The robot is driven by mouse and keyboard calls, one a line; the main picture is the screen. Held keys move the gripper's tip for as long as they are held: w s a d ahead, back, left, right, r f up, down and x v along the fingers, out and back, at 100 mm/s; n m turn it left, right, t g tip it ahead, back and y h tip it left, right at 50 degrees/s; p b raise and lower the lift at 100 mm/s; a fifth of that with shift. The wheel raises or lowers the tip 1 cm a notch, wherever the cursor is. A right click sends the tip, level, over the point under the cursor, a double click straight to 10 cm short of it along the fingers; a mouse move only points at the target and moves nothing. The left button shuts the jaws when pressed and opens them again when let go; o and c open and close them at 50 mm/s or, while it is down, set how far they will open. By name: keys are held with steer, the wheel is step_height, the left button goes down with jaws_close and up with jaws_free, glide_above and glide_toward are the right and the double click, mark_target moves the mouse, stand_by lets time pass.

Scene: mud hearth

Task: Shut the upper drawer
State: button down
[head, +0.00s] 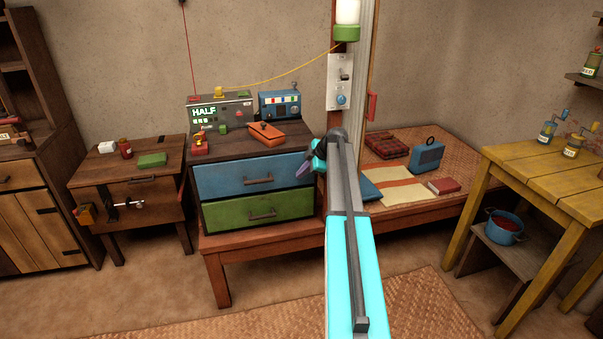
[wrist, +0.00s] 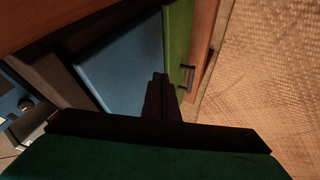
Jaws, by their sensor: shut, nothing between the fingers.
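The dark chest has a blue upper drawer (head: 250,177) above a green lower drawer (head: 262,211), each with a dark bar handle. I cannot clearly tell how far the blue front stands out from the chest. My gripper (head: 304,169) is shut and empty, at the right end of the blue front in the head view. In the wrist view its dark fingers (wrist: 160,80) point at the blue drawer (wrist: 120,70), near the border with the green drawer (wrist: 178,45). I cannot tell whether they touch it. The blue drawer's handle does not show there.
The chest stands on a low wooden bench (head: 222,257). Its top holds a display box (head: 222,113), a blue device (head: 280,103) and an orange item (head: 266,131). A post with a switch panel (head: 341,82) rises behind my arm. A woven mat (head: 270,315) covers the floor in front.

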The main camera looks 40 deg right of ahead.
steer(key=s+f+b+v, duration=0.1)
steer(key=v, duration=1)
steer(key=shift+s+a, duration=0.25)
steer(key=shift+a, duration=0.15)
